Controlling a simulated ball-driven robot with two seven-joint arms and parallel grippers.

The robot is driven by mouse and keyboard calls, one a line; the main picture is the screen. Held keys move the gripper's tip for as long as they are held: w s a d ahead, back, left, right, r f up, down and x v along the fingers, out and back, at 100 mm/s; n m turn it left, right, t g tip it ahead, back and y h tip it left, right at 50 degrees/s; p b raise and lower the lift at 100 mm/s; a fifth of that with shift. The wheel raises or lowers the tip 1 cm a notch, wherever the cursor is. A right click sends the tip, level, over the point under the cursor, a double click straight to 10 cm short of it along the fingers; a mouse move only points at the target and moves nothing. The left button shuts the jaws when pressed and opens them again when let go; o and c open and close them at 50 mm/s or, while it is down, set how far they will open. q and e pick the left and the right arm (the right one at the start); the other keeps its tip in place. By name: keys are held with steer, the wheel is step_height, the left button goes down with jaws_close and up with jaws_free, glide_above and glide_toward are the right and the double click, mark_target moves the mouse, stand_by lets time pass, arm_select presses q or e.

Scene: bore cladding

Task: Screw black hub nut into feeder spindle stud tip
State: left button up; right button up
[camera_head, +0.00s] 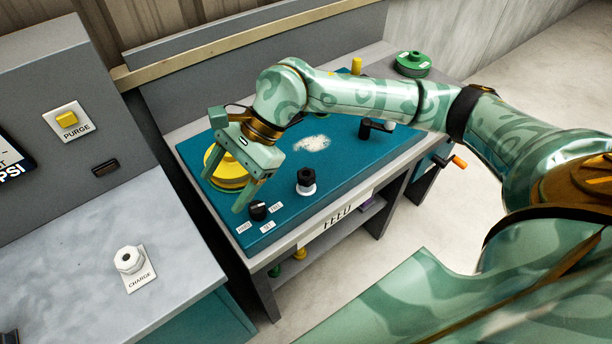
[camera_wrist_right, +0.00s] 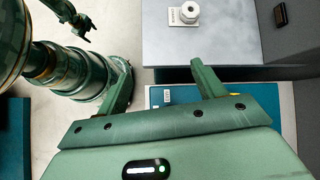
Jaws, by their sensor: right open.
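The black hub nut (camera_head: 306,176) appears to be the dark hexagonal piece standing on a white collar on the blue-topped bench. My right gripper (camera_head: 222,196) is open and empty, left of the nut and over the front left of the bench. I cannot make out a bare feeder spindle stud tip. In the right wrist view, the open fingers (camera_wrist_right: 160,66) have nothing between them, and the nut does not show. My left gripper (camera_wrist_right: 84,27) seems to be the small dark one at upper left; its jaws are unclear.
A black selector knob (camera_head: 258,211) with white labels sits near the front edge. A black crank (camera_head: 375,127), yellow post (camera_head: 356,66) and green disc (camera_head: 412,64) stand farther right. A grey counter (camera_head: 70,270) with a white CHARGE fitting (camera_head: 129,260) is at left.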

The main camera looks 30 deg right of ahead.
steer(key=w+d+h, duration=0.3)
steer(key=d+h, duration=0.1)
steer(key=d, duration=0.4)
steer(key=r+h, duration=0.2)
steer(key=h, duration=0.3)
glide_above(307, 170)
steer(key=s, duration=0.1)
steer(key=shift+m, duration=0.4)
step_height(307, 170, down, 10)
steer(key=shift+d+f+b, duration=0.1)
steer(key=shift+f+b, duration=0.15)
steer(key=shift+b, duration=0.8)
steer(key=f, duration=0.3)
steer(key=a+f+b, duration=0.1)
steer(key=f, duration=0.1)
steer(key=shift+w+f, duration=0.1)
steer(key=shift+f, duration=0.2)
steer(key=c, duration=1.1)
